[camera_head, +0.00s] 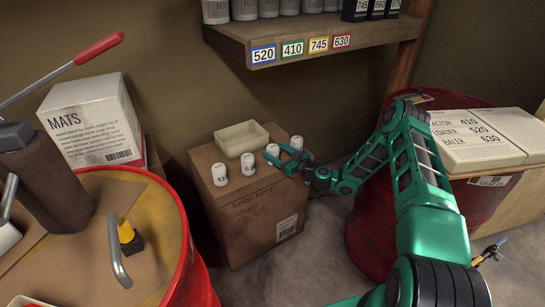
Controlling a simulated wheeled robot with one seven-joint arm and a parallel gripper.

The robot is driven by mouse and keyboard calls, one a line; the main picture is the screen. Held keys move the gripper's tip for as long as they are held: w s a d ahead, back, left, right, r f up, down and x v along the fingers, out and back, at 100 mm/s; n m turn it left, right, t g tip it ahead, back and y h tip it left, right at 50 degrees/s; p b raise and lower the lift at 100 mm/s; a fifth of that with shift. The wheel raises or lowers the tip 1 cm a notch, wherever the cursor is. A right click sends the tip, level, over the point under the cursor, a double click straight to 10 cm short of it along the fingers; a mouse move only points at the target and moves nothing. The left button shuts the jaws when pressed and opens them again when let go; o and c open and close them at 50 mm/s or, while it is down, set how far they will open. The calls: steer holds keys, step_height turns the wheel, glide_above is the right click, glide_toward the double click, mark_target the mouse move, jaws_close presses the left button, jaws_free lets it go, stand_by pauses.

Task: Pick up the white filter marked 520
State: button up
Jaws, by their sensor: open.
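Several small white filters stand upright on top of a cardboard box. The front-left filter (219,175) has a number that seems to start with 4. The filter to its right (248,163) has a small number that I cannot read for sure. Another filter (272,149) stands further right, partly hidden by my gripper, and one more (297,142) stands behind my gripper; I see no readable number on either. My green gripper (276,155) is open and empty, reaching in from the right over the box's right side. I cannot tell whether it touches a filter.
The cardboard box (258,217) also holds a cream tray (242,140) at its back. A shelf (300,38) above carries labels 520, 410, 745 and 630. Red drums stand left (190,260) and right (372,225). A MATS box (92,122) is at left, a written list (475,138) at right.

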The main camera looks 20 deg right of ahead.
steer(key=shift+x, duration=2.9)
steer(key=shift+f, duration=0.2)
steer(key=shift+c, duration=0.2)
steer(key=c, duration=1.3)
steer(key=shift+o, duration=0.2)
steer(key=shift+r, duration=0.15)
